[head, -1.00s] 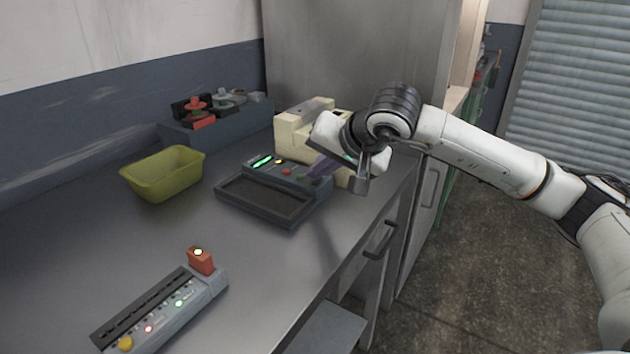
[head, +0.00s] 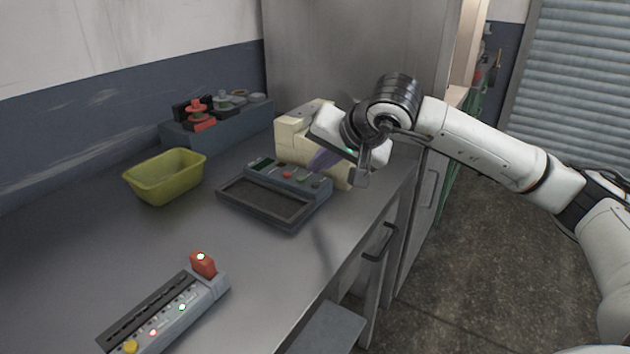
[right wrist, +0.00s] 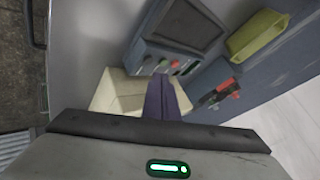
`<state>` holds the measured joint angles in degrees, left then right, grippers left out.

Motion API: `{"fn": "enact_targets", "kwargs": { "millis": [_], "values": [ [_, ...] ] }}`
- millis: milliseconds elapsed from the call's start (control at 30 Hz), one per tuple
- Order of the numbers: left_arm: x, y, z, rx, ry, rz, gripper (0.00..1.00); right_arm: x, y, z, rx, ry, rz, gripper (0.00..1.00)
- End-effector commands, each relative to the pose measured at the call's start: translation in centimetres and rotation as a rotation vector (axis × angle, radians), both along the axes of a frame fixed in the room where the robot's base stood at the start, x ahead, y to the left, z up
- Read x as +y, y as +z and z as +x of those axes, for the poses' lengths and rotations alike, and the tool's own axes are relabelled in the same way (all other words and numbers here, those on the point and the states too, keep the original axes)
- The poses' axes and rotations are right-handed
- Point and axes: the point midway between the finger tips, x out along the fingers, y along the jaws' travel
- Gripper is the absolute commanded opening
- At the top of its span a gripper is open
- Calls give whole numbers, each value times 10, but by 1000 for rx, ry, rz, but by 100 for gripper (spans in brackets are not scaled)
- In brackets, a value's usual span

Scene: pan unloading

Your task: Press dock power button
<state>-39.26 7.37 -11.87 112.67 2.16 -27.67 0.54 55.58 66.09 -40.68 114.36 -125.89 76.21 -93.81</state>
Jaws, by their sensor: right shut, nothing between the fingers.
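A dark grey tray-shaped unit (head: 262,207) sits on the counter, with a sloped panel along its back edge. The panel holds a dark display (head: 262,163), a red button (head: 287,174) and a green button (head: 315,183). My right gripper (head: 316,165) is shut and empty, its purple-grey fingers pointing down close above the panel's right part. In the right wrist view the fingertips (right wrist: 160,78) lie near the buttons; I cannot tell whether they touch. A long grey dock (head: 165,312) at the front left has a red block (head: 203,264) at its far end, small lights and a yellow button (head: 131,346). My left gripper is not in view.
A cream-coloured machine (head: 298,132) stands behind my right gripper. A yellow-green bin (head: 165,178) and a grey stand (head: 232,123) with red and grey parts are at the back left. The counter (head: 205,232) is clear between the dock and tray unit.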

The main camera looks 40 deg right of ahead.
Motion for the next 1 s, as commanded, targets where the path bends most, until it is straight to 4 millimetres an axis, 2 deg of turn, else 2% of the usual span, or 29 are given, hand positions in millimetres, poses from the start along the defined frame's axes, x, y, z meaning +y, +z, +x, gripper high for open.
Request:
{"fn": "enact_targets", "kwargs": {
  "millis": [100, 500, 833, 933, 967, 1000],
  "values": [
    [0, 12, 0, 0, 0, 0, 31, 0, 16, 0, -2, 1, 0, 0],
    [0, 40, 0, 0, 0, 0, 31, 0, 55, 0, -1, -1, 1, 0],
    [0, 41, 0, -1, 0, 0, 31, 1, 55, 0, -1, 1, 2, 0],
    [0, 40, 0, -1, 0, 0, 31, 16, 49, 0, 3, 25, 48, 0],
    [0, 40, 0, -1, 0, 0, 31, 26, 45, 0, 7, 39, 83, 0],
    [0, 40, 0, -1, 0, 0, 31, 47, 39, -1, 12, 69, 149, 0]
  ]
}}
